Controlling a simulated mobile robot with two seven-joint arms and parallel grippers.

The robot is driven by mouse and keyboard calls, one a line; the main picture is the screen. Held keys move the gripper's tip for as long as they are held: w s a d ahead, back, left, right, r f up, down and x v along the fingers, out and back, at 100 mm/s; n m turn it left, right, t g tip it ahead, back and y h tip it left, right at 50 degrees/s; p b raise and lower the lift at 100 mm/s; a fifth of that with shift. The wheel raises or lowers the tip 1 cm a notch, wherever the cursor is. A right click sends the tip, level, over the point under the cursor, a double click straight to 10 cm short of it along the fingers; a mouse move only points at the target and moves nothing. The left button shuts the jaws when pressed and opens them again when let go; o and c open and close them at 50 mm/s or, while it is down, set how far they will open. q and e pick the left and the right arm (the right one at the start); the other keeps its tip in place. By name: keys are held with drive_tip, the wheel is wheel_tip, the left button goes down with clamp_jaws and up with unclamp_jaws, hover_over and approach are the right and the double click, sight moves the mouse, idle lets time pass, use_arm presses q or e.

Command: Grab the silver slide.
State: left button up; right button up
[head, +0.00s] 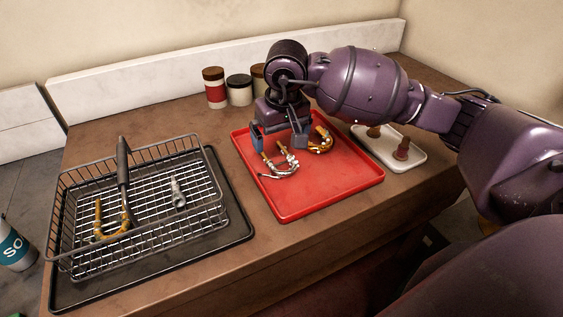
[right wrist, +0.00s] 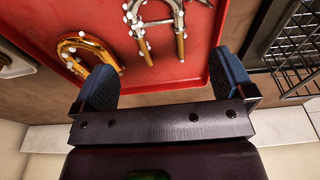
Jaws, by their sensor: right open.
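The silver slide (head: 289,172) is a U-shaped tube with brass-coloured leg ends and small white specks. It lies on the red tray (head: 330,202). In the right wrist view the silver slide (right wrist: 174,17) shows ahead of the jaws, its brass leg ends pointing toward them. My right gripper (head: 279,142) is open and empty, over the back part of the tray near the leg ends. In the right wrist view, the gap between its blue fingers (right wrist: 165,80) is empty. My left gripper is not in view.
A gold slide (head: 325,142) with white specks lies beside the silver one, close to the right finger. A wire basket (head: 213,205) on a black tray holds a brass slide (head: 124,224) and a small grey part (head: 178,194). Jars (head: 239,90) stand behind; a white dish (head: 413,160) sits right.

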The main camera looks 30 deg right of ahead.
sight(278, 161)
drive_tip(key=shift+w+d+f, duration=0.1)
drive_tip(key=shift+w+f, duration=0.05)
drive_tip(key=shift+f, duration=0.85)
drive_tip(key=shift+w+a+f, duration=0.1)
drive_tip(key=shift+w+f, duration=0.1)
drive_tip(key=shift+f, duration=0.85)
drive_tip(key=shift+w+d+f, duration=0.1)
drive_tip(key=shift+w+f, duration=0.05)
drive_tip(key=shift+f, duration=0.85)
drive_tip(key=shift+c, duration=0.5)
drive_tip(key=c, duration=0.9)
drive_tip(key=shift+r, duration=0.15)
